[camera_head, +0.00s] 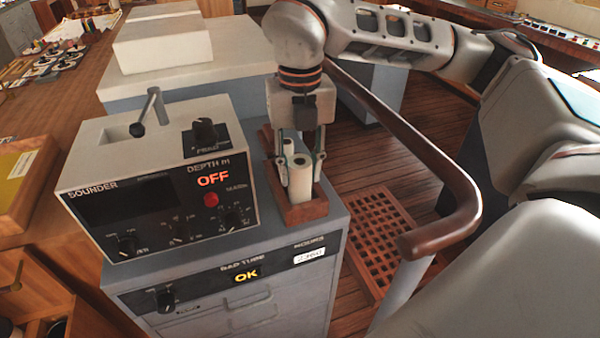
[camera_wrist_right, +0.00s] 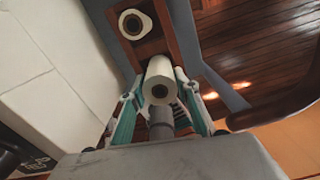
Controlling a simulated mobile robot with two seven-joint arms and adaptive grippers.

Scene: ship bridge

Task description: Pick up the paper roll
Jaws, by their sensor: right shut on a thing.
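My right gripper (camera_head: 301,160) points down over a small wooden tray (camera_head: 304,212) on the grey cabinet. It is shut on a white paper roll (camera_head: 301,178), which stands upright between the fingers. The roll's hollow end also shows between the fingers in the right wrist view (camera_wrist_right: 160,80). I cannot tell whether its lower end touches the tray. A second white roll (camera_wrist_right: 131,23) sits in the tray in the wrist view, apart from the held one. My left gripper is not in view.
The sounder box (camera_head: 155,180), with a lever on top, stands left of the tray. A brown handrail (camera_head: 415,150) curves close on the right. White blocks (camera_head: 165,45) stand behind. A wooden floor grating (camera_head: 375,235) lies below the rail.

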